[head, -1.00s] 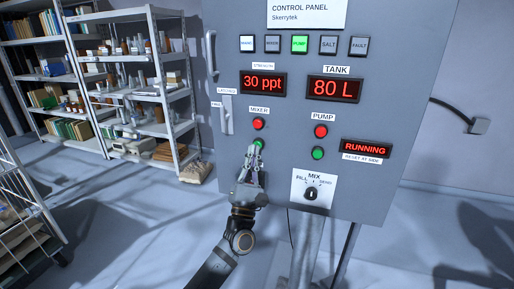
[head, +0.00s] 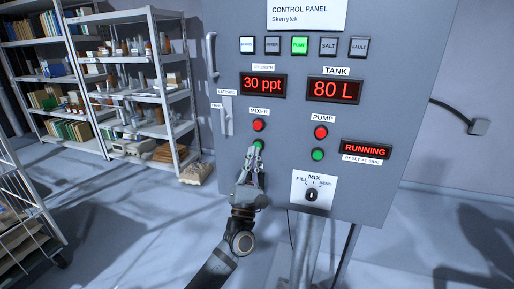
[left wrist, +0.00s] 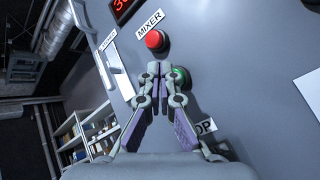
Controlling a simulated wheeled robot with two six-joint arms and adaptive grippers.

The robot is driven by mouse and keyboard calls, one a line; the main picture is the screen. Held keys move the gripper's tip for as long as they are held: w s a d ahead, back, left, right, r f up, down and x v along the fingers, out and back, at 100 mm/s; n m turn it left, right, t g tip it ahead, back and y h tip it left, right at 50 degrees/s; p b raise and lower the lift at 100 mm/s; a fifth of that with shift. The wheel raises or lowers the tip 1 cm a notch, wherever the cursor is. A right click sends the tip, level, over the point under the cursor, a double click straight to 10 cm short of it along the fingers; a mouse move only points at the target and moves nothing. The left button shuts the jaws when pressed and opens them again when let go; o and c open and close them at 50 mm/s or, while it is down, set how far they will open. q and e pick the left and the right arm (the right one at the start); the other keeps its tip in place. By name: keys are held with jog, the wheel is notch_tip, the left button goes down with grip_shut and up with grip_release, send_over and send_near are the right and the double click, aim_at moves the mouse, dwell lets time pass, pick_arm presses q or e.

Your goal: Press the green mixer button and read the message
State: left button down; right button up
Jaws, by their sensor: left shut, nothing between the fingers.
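The green mixer button (head: 258,144) sits under the red mixer button (head: 258,125) on the grey control panel (head: 225,165). My left gripper (head: 255,152) is shut and empty, its fingertips just below the green button in the head view. In the left wrist view the fingertips (left wrist: 158,68) overlap the left part of the green button (left wrist: 182,76), and the red button (left wrist: 156,39) is in clear view. I cannot tell whether the fingers touch the button. The red message display (head: 365,149) reads RUNNING, above a "reset at side" label. My right gripper is not in view.
The strength display (head: 263,84) reads 30 ppt and the tank display (head: 334,90) reads 80 L. The pump lamp (head: 300,46) is lit green. Pump buttons and a mix knob (head: 311,194) sit to the right. Loaded shelves (head: 150,95) stand at left.

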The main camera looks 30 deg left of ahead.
pick_arm(q)
jog(key=shift+w, duration=0.15)
jog(key=shift+w+a, duration=0.15)
jog(key=shift+w, duration=0.15)
jog(key=shift+w+a+b, duration=0.1)
jog(key=shift+w+b, duration=0.35)
jog(key=shift+b, duration=0.1)
dwell(0.8)
jog(key=shift+s+d, duration=0.25)
jog(key=shift+s, duration=0.65)
jog(key=shift+p, duration=0.3)
jog(key=shift+s+d+p, duration=0.15)
jog(key=shift+s+d, duration=0.05)
jog(key=shift+s, duration=0.6)
jog(key=shift+s+d+p, duration=0.1)
jog(key=shift+s+d, duration=0.05)
jog(key=shift+s, duration=0.7)
jog(key=shift+s+d+p, duration=0.15)
jog(key=shift+s+d, duration=0.05)
jog(key=shift+s, duration=0.6)
